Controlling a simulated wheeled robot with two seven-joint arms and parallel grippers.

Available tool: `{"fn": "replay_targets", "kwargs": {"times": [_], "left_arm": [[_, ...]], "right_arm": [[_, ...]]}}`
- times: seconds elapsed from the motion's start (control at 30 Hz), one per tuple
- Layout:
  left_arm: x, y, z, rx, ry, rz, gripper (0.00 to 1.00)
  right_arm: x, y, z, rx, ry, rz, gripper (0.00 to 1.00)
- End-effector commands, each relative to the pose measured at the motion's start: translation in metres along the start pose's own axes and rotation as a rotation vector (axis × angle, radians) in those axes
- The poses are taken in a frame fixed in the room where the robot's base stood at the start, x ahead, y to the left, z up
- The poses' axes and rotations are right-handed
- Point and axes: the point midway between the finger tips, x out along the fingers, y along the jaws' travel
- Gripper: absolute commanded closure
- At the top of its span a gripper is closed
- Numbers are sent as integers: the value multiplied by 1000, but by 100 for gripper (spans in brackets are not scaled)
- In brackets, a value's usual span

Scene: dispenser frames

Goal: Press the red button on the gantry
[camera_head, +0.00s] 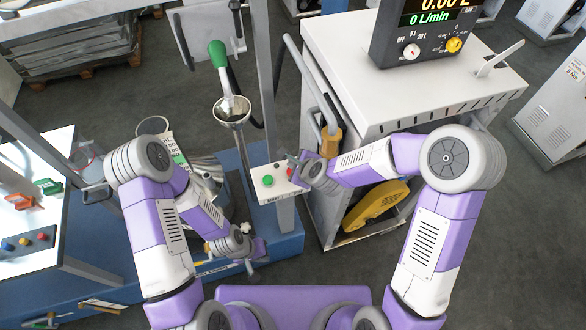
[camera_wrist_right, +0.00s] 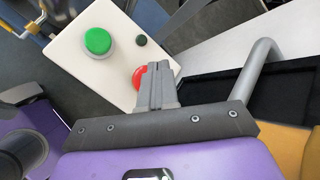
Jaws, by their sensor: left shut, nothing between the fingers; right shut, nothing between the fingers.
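A white button box (camera_head: 271,189) is fixed to the grey gantry post. It carries a green button (camera_head: 267,180) and a red button (camera_head: 290,172). In the right wrist view the white box face (camera_wrist_right: 75,53) fills the upper left, with the green button (camera_wrist_right: 98,41) and the red button (camera_wrist_right: 138,76). My right gripper (camera_wrist_right: 158,90) is shut and empty, its tips over the right part of the red button, partly hiding it. I cannot tell whether they touch it. My left gripper (camera_head: 250,268) is shut and empty, low by the blue base.
A green-handled nozzle (camera_head: 219,55) hangs over a funnel (camera_head: 232,110) left of the post. A white dispenser cabinet (camera_head: 335,50) with a display (camera_head: 432,20) stands right. A table (camera_head: 40,255) with small coloured buttons is at left.

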Motion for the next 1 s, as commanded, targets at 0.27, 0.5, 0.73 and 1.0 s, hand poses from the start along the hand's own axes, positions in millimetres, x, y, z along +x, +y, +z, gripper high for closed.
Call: {"fn": "replay_targets", "kwargs": {"times": [0.27,0.5,0.73,1.0], "left_arm": [[-22,8,1,0,0,0,100],[-31,12,1,0,0,0,100],[-30,11,1,0,0,0,100],[-30,11,1,0,0,0,100]], "right_arm": [[-22,-16,16,1,-1,-1,100],[-32,-23,23,0,0,-1,100],[-31,-22,22,0,0,0,100],[-31,-22,22,0,0,0,100]]}}
